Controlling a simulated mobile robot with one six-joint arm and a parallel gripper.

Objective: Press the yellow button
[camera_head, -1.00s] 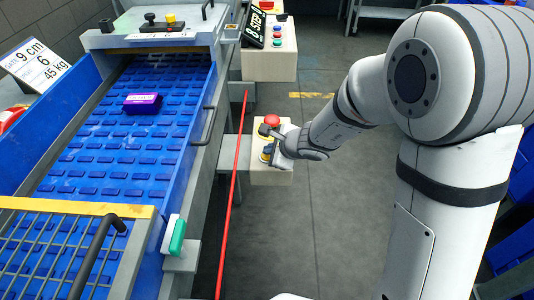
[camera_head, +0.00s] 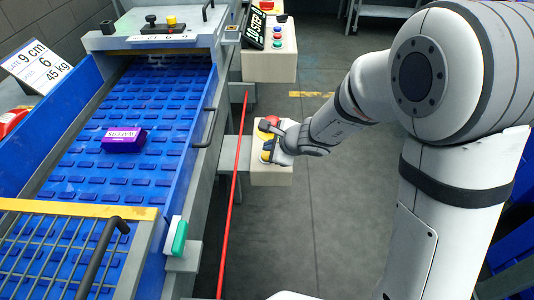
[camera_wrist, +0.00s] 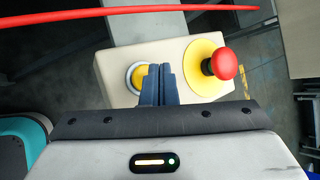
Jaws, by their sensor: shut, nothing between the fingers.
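The yellow button (camera_wrist: 138,77) sits in a pale ring on a cream control box (camera_wrist: 115,62) in the wrist view. My gripper (camera_wrist: 158,70) is shut and empty, with its fingertips over the right part of the button and hiding it there. I cannot tell whether the fingertips touch it. A red mushroom button (camera_wrist: 224,65) on a yellow disc stands to the right of the fingers. In the head view my gripper (camera_head: 268,146) is over the box (camera_head: 272,176), and yellow shows just below the fingers.
A red cord (camera_head: 236,190) runs beside the box, between it and the blue conveyor (camera_head: 120,190). A purple package (camera_head: 124,139) lies on the conveyor. Another button box (camera_head: 270,62) stands behind.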

